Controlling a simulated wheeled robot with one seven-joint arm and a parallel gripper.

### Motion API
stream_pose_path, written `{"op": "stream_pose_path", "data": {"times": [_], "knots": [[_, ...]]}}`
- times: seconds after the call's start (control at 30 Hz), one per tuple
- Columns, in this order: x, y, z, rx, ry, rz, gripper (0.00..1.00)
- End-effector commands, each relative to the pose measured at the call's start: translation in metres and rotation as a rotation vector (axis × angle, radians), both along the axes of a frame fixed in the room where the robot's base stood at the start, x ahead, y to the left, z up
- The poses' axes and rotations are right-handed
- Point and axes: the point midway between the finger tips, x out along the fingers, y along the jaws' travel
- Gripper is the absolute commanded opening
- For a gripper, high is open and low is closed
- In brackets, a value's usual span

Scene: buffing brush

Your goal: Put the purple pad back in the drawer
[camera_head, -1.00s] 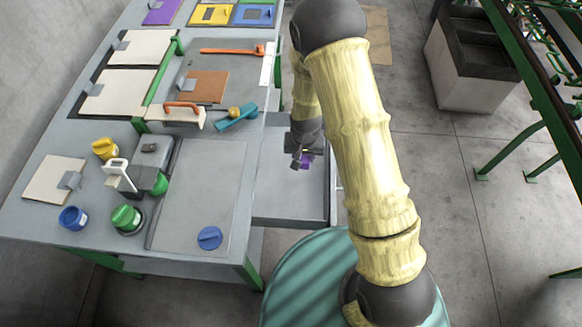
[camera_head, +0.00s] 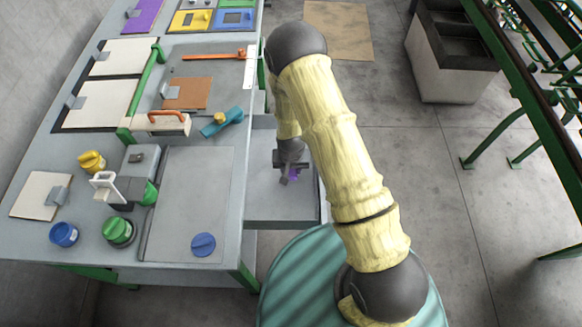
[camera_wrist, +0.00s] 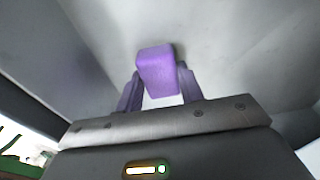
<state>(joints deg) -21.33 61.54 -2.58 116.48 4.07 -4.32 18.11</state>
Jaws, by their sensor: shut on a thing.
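The purple pad (camera_wrist: 157,72) is a small block held between the fingers of my gripper (camera_wrist: 160,88) in the wrist view. In the head view my gripper (camera_head: 289,176) is over the open grey drawer (camera_head: 262,203) at the right side of the workbench, with a bit of purple showing at its tip. The drawer's bare grey inside fills most of the wrist view. I cannot tell whether the pad touches the drawer floor.
The drawer's floor around my gripper looks empty. Open floor lies to the right.

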Motion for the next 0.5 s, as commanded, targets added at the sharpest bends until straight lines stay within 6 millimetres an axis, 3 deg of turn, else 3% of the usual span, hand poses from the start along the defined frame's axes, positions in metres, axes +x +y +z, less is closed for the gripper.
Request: {"op": "stream_pose_path", "data": {"times": [0.33,0.37,0.43,0.5], "knots": [[0.0004,0.0001,-0.0036,0.000,-0.001,0.000,0.16],[0.0005,0.0002,-0.0028,0.000,-0.001,0.000,0.41],[0.0005,0.0002,-0.0024,0.000,-0.001,0.000,0.55],[0.0005,0.0002,-0.0024,0.000,-0.001,0.000,0.59]]}}
